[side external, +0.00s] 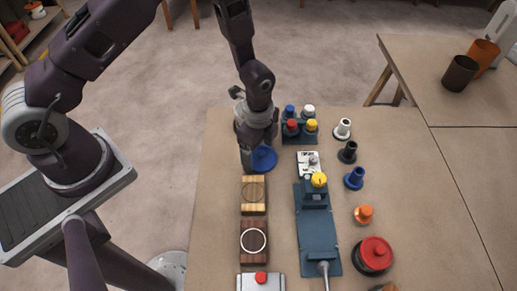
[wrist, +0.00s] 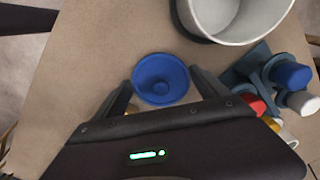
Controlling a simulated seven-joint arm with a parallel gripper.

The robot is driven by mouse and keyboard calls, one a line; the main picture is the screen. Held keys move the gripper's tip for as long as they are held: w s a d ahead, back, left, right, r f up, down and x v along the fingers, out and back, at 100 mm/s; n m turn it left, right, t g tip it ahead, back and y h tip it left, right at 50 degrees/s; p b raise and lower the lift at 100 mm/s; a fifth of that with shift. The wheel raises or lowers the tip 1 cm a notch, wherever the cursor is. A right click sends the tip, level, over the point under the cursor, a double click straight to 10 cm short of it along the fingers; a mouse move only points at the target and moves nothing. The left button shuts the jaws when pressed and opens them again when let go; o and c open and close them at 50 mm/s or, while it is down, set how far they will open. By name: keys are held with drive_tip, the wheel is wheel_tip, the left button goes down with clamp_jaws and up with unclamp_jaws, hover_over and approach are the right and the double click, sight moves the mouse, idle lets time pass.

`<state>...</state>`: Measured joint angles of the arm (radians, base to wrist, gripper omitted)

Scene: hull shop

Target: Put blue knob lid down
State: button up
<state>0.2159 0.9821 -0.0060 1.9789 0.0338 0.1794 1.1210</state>
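The blue knob lid (side external: 264,158) lies on the table near its back left, knob up. In the wrist view the lid (wrist: 160,78) is a round blue disc with a small knob in its middle. My gripper (side external: 260,154) is low over the lid and partly covers it in the side view. In the wrist view my gripper (wrist: 162,82) has its fingers wide apart, one on each side of the lid. The knob has clear space around it. I cannot tell whether a fingertip touches the rim.
A rack with coloured pegs (side external: 300,137) stands right of the lid. A wooden block (side external: 254,195) is close in front. A blue-grey fixture (side external: 317,235) lies farther right.

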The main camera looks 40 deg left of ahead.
drive_tip(key=shift+o, duration=1.1)
wheel_tip(320, 180, up, 13)
wheel_tip(320, 180, up, 7)
drive_tip(key=n+t, duration=0.1)
drive_tip(key=n, duration=0.2)
hover_over(258, 151)
drive_tip(key=s+a, duration=0.1)
drive_tip(key=a, duration=0.1)
drive_tip(key=s+a+r+n+t, duration=0.2)
drive_tip(key=s+r+n, duration=0.4)
drive_tip(key=s, duration=0.3)
drive_tip(key=s+a+r+n+t, duration=0.2)
drive_tip(key=s+a+r+n, duration=0.1)
drive_tip(key=s+r+n, duration=0.3)
drive_tip(key=s+r, duration=0.2)
drive_tip(key=s, duration=0.2)
drive_tip(key=shift+a+r+n+t, duration=0.25)
drive_tip(key=shift+a+n+t, duration=0.05)
drive_tip(key=shift+a+n, duration=0.1)
